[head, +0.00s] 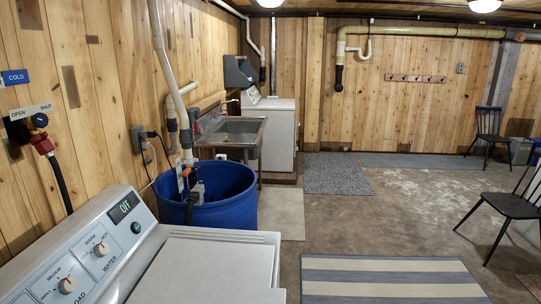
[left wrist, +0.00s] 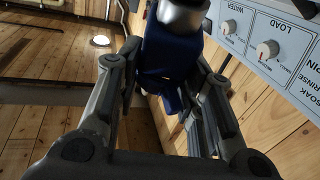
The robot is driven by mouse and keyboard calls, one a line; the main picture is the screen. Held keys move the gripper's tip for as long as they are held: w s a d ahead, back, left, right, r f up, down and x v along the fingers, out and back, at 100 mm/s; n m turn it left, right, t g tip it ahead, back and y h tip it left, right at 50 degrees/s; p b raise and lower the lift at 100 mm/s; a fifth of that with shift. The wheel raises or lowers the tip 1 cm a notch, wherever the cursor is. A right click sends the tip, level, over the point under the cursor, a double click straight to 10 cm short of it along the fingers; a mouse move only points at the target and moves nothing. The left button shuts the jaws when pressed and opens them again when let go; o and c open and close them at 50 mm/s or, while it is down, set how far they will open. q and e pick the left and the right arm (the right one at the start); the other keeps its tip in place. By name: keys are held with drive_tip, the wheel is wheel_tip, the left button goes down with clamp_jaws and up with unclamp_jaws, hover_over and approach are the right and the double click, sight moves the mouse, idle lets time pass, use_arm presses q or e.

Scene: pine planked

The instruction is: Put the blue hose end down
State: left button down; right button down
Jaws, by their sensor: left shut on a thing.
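In the left wrist view, my left gripper (left wrist: 168,75) is shut on the blue hose end (left wrist: 168,52), which sits between its two fingers. A silver metal part (left wrist: 183,14) shows at the top of the blue piece. Where the rest of its hose runs cannot be seen clearly. The head view shows neither gripper, nor the held hose end.
A white washer (head: 206,270) with a knob panel fills the near left. A blue tub (head: 225,213) stands behind it, then a sink (head: 232,128). A red-bodied valve (head: 42,144) is on the left wall. A striped rug (head: 390,276) and chairs (head: 513,206) are right.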

use_arm(q)
drive_tip(key=s+d+m+h, duration=0.2)
drive_tip(key=s+d, duration=0.3)
drive_tip(key=s, duration=0.3)
drive_tip(key=shift+s+d+r+h, duration=0.15)
drive_tip(key=shift+s+d+h, duration=0.2)
drive_tip(key=shift+h, duration=0.55)
drive_tip(key=shift+w+d+m, duration=0.1)
drive_tip(key=shift+m, duration=0.2)
drive_tip(key=w+d+r+m+g+h, duration=0.2)
drive_tip(key=w+d+m+g+h, duration=0.2)
drive_tip(key=d+m+h, duration=0.2)
drive_tip(key=w+d+r+m+g+h, duration=0.3)
drive_tip(key=w+d+m+g+h, duration=0.1)
drive_tip(key=d+h, duration=0.6)
drive_tip(key=shift+d+m+g, duration=0.45)
drive_tip(key=shift+m+g, duration=0.25)
drive_tip(key=shift+m, duration=0.5)
drive_tip(key=shift+a+g, duration=0.1)
drive_tip(key=shift+g, duration=0.2)
drive_tip(key=shift+s+a+m+g+h, duration=0.15)
drive_tip(key=shift+a+m+g+h, duration=0.25)
drive_tip(key=shift+m+g, duration=0.5)
drive_tip(key=shift+s+a+m+g+h, duration=0.25)
drive_tip(key=shift+a+m+g, duration=0.35)
drive_tip(key=shift+g, duration=0.65)
drive_tip(key=shift+s+a+m+g+h, duration=0.1)
drive_tip(key=shift+a+m+g+h, duration=0.3)
drive_tip(key=shift+m+g, duration=0.55)
